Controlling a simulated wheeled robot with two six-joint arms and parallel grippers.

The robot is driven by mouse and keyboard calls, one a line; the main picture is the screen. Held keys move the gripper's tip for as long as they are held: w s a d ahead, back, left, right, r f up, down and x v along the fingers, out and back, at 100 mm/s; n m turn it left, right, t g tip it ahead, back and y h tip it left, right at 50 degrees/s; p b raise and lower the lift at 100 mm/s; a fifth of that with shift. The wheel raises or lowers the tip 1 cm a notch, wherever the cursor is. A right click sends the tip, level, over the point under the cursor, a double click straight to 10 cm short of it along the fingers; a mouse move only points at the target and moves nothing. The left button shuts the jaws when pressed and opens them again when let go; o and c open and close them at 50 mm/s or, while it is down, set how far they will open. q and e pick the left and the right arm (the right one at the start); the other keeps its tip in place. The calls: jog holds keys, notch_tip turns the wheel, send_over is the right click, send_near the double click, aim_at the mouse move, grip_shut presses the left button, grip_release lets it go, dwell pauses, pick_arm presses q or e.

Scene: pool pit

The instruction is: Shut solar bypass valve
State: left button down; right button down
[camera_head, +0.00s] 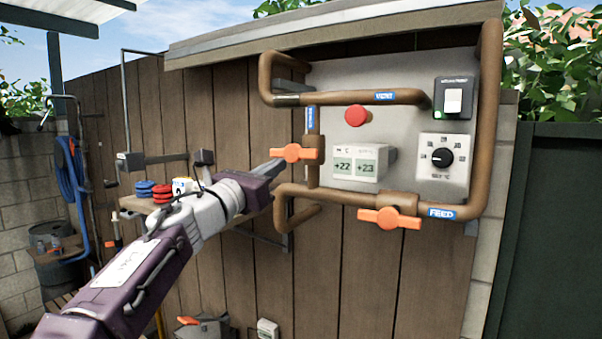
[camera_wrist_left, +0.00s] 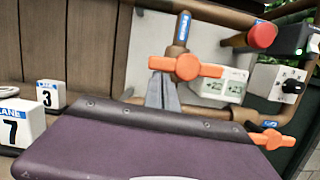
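An orange valve handle (camera_head: 294,153) sits on the short vertical pipe under a blue label (camera_head: 311,119) too small to read surely. The handle lies level, crosswise to that pipe; it also shows in the left wrist view (camera_wrist_left: 187,67). My left gripper (camera_head: 276,165) is just left of and below the handle. Its grey fingers (camera_wrist_left: 162,95) look shut together, with tips close to the handle's left part; whether they touch it I cannot tell. A second orange handle (camera_head: 388,218) lies along the lower pipe beside the FEED label (camera_head: 441,213). My right gripper is not in view.
The wall panel carries a red button (camera_head: 357,116), a switch (camera_head: 453,98), a dial (camera_head: 442,157) and a display box (camera_head: 357,164). A wooden shelf (camera_head: 135,204) at left holds coloured discs and number blocks, including LANE 3 (camera_wrist_left: 46,95). Copper pipes surround the handles.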

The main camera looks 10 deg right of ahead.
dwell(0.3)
pick_arm(q)
notch_tip(320, 180, down, 6)
jog(key=r+b, duration=0.1)
jog(key=b, duration=0.4)
jog(key=r+b+v, duration=0.1)
jog(key=b+v, duration=0.3)
jog(key=v, duration=0.5)
jog(key=shift+s+a+b, duration=0.15)
jog(key=shift+s+b, duration=0.2)
jog(key=shift+s, duration=0.2)
jog(key=shift+f, duration=0.1)
